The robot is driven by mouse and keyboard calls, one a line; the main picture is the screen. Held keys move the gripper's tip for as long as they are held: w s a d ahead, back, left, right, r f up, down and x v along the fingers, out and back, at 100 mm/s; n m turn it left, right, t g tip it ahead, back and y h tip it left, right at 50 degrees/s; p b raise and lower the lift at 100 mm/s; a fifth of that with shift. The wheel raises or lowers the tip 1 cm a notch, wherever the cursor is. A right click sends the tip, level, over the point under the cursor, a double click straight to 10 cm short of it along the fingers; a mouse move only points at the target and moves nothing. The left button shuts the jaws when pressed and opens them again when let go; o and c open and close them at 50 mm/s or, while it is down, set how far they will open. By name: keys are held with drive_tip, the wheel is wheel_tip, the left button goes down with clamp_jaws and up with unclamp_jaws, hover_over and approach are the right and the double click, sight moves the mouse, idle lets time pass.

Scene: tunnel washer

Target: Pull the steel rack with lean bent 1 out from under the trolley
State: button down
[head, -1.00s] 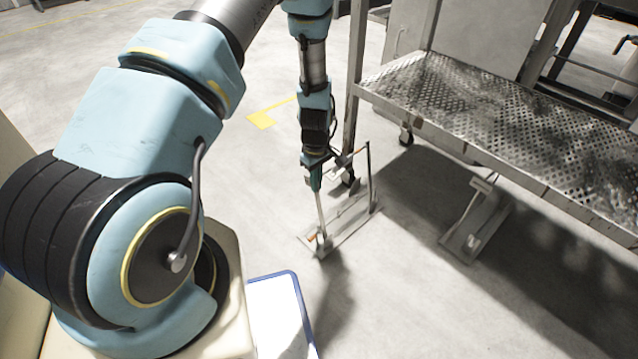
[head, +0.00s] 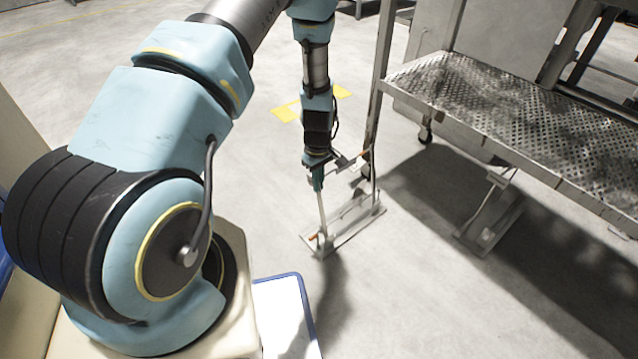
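A steel rack (head: 347,232) with a flat base plate and thin uprights stands on the open floor, left of the trolley (head: 500,115). The rack's far upright overlaps the trolley's near leg in the picture, and I cannot tell the gap there. A second, similar steel rack (head: 487,232) stands partly under the trolley's front edge.
A blue-edged white panel (head: 283,315) lies at the bottom, beside my base. Yellow floor markings (head: 312,104) lie behind my arm. The floor in front of and left of the held rack is clear.

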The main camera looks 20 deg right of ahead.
drive_tip(key=c, duration=1.5)
unclamp_jaws()
drive_tip(key=shift+a, duration=0.1)
drive_tip(key=o, duration=0.5)
wheel_tip(320, 180, up, 11)
drive_tip(key=shift+f+p, duration=0.1)
drive_tip(key=shift+p, duration=1.15)
